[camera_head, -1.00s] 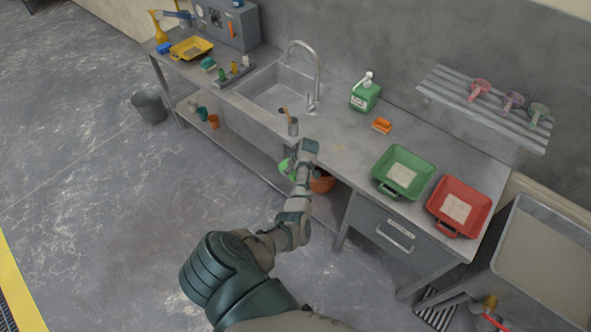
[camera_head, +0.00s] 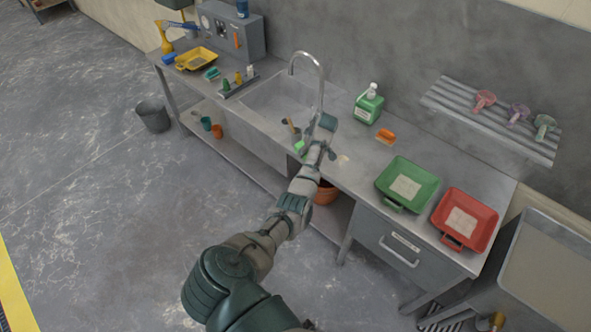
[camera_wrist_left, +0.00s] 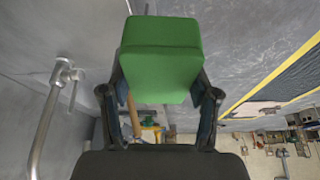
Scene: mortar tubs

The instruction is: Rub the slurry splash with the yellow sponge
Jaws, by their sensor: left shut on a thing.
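My left gripper (camera_head: 308,148) is over the counter's front edge beside the sink. In the left wrist view my left gripper (camera_wrist_left: 162,100) is shut on a green sponge-like block (camera_wrist_left: 162,55). The green block (camera_head: 299,146) shows as a small patch in the head view. A pale smear (camera_head: 343,159), likely the slurry splash, lies on the counter right of the gripper, apart from the block. I cannot make out a yellow sponge for certain. An orange block (camera_head: 386,135) lies on the counter behind the smear. My right gripper is not in view.
The sink (camera_head: 270,102) and its tall faucet (camera_head: 320,80) are close to the gripper. A green soap bottle (camera_head: 369,105) stands behind. A green tub (camera_head: 408,185) and a red tub (camera_head: 465,219) stand to the right.

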